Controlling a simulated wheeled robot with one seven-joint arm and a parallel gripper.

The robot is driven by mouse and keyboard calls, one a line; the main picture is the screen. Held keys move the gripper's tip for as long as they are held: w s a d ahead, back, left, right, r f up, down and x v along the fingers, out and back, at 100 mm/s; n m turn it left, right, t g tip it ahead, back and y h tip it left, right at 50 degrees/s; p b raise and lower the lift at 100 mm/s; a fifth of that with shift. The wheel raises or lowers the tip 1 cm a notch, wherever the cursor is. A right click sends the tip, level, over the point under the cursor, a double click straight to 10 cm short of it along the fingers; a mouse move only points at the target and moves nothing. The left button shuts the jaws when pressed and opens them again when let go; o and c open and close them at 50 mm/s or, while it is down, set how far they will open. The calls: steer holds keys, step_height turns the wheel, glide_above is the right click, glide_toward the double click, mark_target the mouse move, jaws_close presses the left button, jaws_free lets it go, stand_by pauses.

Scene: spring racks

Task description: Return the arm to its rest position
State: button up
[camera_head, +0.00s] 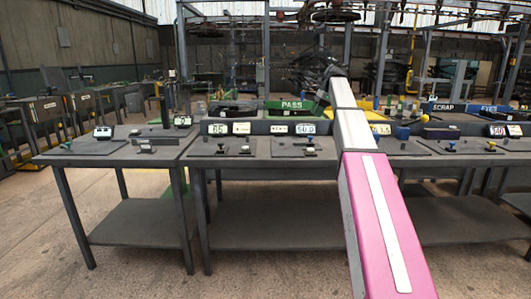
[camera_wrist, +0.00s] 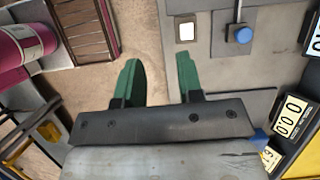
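My arm (camera_head: 378,220), pink and white, stretches forward from the lower right over the grey workbench. My gripper shows in the wrist view (camera_wrist: 160,75) with two green fingers spread apart and nothing between them. Beyond the fingers lie bare floor and the edge of a grey bench top. In the head view the far end of the arm is a dark shape near the green PASS sign (camera_head: 291,105), and its fingers cannot be made out there.
Grey benches (camera_head: 270,168) run across the front, carrying digital displays (camera_head: 217,129) and small knobbed fixtures. A blue knob (camera_wrist: 243,35) and a display (camera_wrist: 291,115) lie right of the fingers in the wrist view. A SCRAP sign (camera_head: 443,108) stands behind. Floor (camera_head: 140,272) in front is clear.

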steer(key=s+a+f+n+h, duration=0.1)
steer(key=s+f+n, duration=0.3)
steer(key=f, duration=0.7)
steer(key=s+a+f+n, duration=0.1)
steer(key=s+f, duration=0.5)
steer(key=f, duration=0.5)
steer(key=s+a+f+n+h, duration=0.1)
steer(key=s+a+f+n, duration=0.15)
steer(key=s+f, duration=0.6)
steer(key=s+f+n+h, duration=0.2)
steer(key=s+f+n, duration=0.7)
steer(key=s+f, duration=0.9)
steer(key=shift+f+n, duration=0.35)
steer(key=shift+f, duration=0.6)
steer(key=shift+s, duration=0.1)
